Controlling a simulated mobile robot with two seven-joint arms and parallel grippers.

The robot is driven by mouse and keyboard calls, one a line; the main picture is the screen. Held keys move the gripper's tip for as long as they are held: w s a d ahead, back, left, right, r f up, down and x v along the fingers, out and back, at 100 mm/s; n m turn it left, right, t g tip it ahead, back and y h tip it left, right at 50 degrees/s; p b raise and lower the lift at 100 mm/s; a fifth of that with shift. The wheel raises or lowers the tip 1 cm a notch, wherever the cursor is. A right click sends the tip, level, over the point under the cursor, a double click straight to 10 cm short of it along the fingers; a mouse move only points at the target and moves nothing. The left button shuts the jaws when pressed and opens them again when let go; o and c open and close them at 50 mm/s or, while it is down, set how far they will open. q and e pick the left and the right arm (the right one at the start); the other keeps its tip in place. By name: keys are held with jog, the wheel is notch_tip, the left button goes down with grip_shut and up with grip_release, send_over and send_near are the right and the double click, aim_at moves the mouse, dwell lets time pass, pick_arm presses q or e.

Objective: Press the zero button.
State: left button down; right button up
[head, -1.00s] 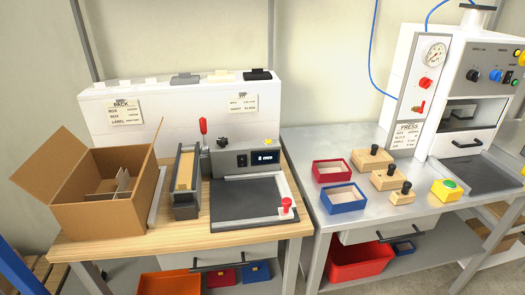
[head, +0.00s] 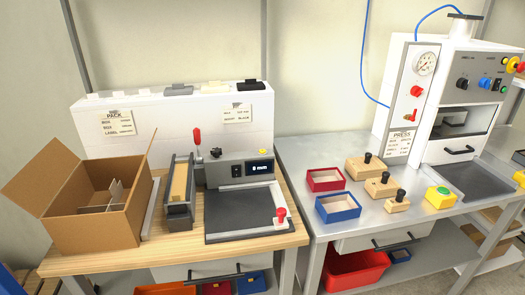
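A grey gauge unit (head: 222,172) stands on the wooden bench in the head view. Its front panel carries a small lit display (head: 260,166) with a short reading in mm, too small to read surely. A small dark button (head: 237,171) sits left of the display, and a yellow piece (head: 263,152) stands on the unit's top edge. I cannot tell from a label which part is the zero button. Neither of my grippers is in view.
An open cardboard box (head: 97,232) stands left of the unit. A red-handled lever (head: 197,134) and a red knob (head: 281,212) stick up nearby. On the right metal table are a red tray (head: 325,188), a blue tray (head: 338,218), wooden blocks and a press (head: 440,115).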

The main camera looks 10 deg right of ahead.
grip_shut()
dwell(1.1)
